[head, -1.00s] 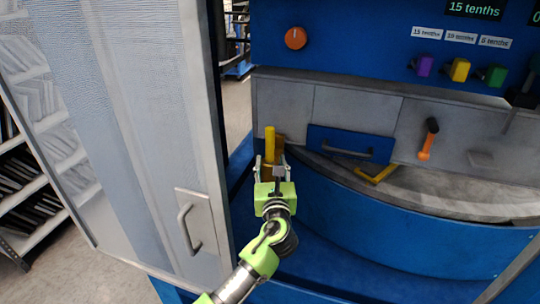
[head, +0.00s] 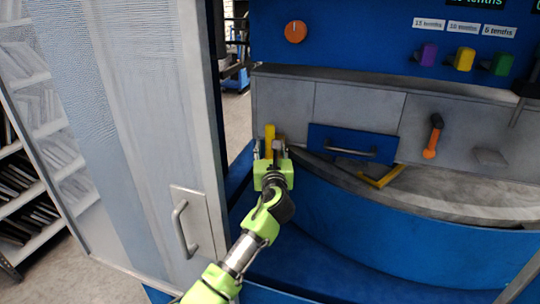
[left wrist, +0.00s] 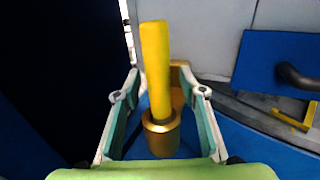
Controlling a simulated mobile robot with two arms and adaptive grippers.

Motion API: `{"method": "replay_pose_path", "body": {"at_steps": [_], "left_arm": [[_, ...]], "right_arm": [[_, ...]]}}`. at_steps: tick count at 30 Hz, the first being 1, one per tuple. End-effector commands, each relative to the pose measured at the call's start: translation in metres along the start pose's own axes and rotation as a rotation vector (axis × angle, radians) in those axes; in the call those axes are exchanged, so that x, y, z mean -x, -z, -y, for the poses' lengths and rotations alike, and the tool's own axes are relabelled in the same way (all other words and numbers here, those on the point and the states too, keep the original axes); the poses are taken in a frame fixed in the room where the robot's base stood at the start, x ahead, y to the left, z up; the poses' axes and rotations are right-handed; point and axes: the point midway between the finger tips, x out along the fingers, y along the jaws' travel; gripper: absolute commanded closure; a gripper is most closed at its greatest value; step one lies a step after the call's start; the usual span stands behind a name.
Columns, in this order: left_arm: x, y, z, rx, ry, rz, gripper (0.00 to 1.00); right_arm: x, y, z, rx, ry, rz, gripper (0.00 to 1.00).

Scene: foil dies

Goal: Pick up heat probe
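The heat probe appears to be the upright yellow rod (head: 270,139), its lower end in a brass cup; it also shows in the left wrist view (left wrist: 156,70), above the brass cup (left wrist: 162,133). My left gripper (head: 270,150) is open, with one finger on each side of the rod and cup. In the left wrist view the fingers (left wrist: 162,98) stand apart from the rod, with a visible gap on both sides. My right gripper is not in view.
A blue drawer front (head: 352,145) with a dark handle is right of the probe. A yellow angled bar (head: 382,178) and an orange-black lever (head: 433,137) lie farther right. A grey door (head: 160,150) stands close on the left. Coloured knobs (head: 464,60) are above.

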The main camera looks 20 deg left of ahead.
Motion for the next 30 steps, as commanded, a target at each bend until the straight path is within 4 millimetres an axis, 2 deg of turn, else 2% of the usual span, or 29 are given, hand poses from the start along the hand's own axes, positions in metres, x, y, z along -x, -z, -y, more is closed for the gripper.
{"method": "replay_pose_path", "body": {"at_steps": [2,3,7,16,19,30], "left_arm": [[0.000,0.000,0.000,0.000,0.000,0.000,0.62],[0.000,0.000,0.000,0.000,0.000,0.000,0.67],[0.000,0.000,0.000,-0.001,-0.001,0.000,1.00],[0.000,-0.001,0.000,-0.001,-0.001,0.001,1.00],[0.000,-0.007,-0.001,-0.001,-0.002,0.003,1.00],[0.000,-0.075,0.000,0.001,-0.001,0.006,1.00]], "right_arm": [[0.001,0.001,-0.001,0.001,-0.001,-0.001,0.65],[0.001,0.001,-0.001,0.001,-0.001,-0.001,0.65],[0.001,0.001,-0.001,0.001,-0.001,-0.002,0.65],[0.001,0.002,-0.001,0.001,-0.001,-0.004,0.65],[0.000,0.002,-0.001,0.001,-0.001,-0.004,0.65],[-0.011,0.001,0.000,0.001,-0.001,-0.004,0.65]]}}
